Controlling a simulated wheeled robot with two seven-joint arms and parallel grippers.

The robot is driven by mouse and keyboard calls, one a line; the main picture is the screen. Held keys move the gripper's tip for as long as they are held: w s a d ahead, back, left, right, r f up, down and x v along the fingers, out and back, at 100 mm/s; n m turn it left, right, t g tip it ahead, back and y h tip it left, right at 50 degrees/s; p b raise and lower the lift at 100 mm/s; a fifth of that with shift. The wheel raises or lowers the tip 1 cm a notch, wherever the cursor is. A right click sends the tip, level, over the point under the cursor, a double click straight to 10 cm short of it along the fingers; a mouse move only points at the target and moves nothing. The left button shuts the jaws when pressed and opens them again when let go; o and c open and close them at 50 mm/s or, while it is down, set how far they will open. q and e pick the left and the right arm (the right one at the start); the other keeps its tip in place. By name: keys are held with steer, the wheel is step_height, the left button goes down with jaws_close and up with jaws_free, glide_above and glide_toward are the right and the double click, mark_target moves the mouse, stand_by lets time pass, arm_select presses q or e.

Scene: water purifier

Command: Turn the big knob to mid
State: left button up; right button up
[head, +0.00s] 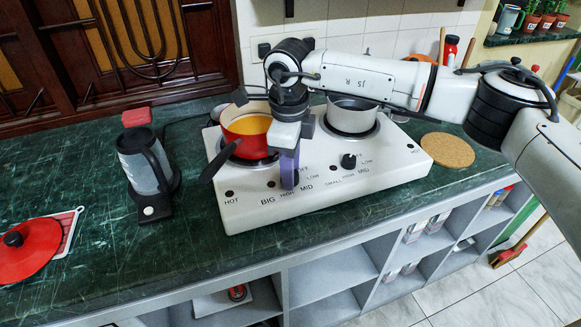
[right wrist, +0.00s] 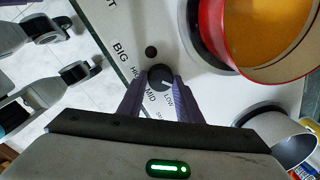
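The big knob (right wrist: 160,76) is a dark round knob on the front of the white stove (head: 260,209), below the red pot. In the right wrist view its white mark points down and to the right, toward the LOW label. The MID label lies just left of that, partly beside a finger. My right gripper (head: 289,168) reaches down to the knob from above. Its two purple fingers lie close against opposite sides of the knob and appear shut on it. In the head view the fingers largely hide the knob. My left gripper is not in view.
A red pot (head: 234,144) with orange content stands on the left burner, its dark handle near my right gripper. A grey pot (head: 352,118) stands on the right burner. The small knob (head: 348,161) is to the right. A kettle (head: 145,165) and red lid (head: 27,251) are left.

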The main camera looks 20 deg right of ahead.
steer(key=shift+c, duration=1.4)
steer(key=shift+m, duration=0.3)
steer(key=m+b, duration=0.1)
steer(key=m, duration=0.1)
steer(key=shift+a+m, duration=0.1)
steer(key=shift+m, duration=0.2)
steer(key=m+b, duration=0.1)
steer(key=m, duration=0.4)
steer(key=shift+m, duration=0.3)
steer(key=m, duration=0.5)
steer(key=shift+w+a+g+b, duration=0.1)
steer(key=shift+g+b, duration=0.3)
steer(key=m, duration=0.5)
steer(key=shift+w+r+m, duration=0.1)
steer(key=shift+m, duration=0.3)
